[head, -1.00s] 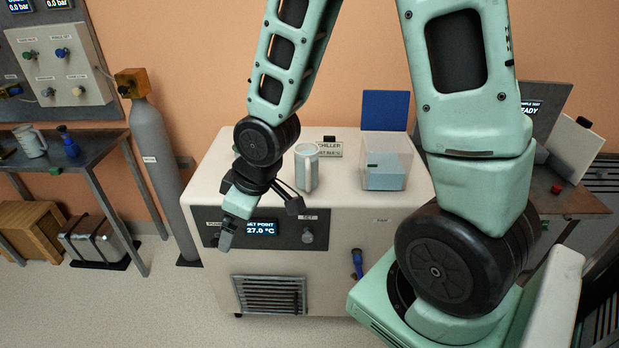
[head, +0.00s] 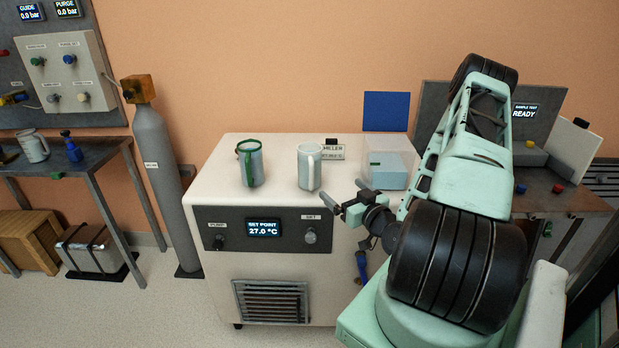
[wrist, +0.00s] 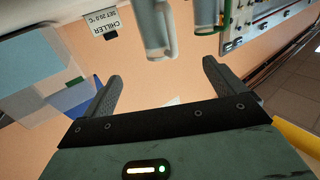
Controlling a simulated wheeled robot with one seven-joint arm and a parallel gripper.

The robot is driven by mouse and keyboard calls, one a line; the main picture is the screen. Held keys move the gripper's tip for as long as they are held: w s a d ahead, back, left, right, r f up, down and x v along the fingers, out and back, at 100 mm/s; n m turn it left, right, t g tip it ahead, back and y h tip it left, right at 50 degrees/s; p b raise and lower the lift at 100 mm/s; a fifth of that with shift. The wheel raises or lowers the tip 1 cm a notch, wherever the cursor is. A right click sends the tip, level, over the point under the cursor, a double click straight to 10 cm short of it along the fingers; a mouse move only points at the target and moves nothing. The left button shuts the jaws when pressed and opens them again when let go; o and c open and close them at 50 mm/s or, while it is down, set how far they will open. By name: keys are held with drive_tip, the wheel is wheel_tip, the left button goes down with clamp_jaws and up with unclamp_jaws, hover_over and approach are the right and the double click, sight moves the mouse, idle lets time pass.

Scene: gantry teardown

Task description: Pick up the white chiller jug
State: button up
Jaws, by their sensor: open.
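A clear box with a blue lid (head: 386,112) stands at the back right of the chiller top. A small chiller label (head: 333,152) is behind the white jug. A grey gas cylinder (head: 158,180) stands left of the chiller.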

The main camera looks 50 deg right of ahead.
sight(313, 163)
drive_tip(key=b+x, duration=0.5)
drive_tip(key=x, duration=0.6)
drive_tip(key=shift+d, duration=0.15)
drive_tip(key=shift+f+p+x, duration=0.2)
drive_tip(key=shift+p+x, duration=0.6)
drive_tip(key=shift+x, duration=2.25)
drive_tip(key=shift+s+d, duration=0.1)
drive_tip(key=c, duration=1.8)
drive_tip(key=shift+r, duration=0.15)
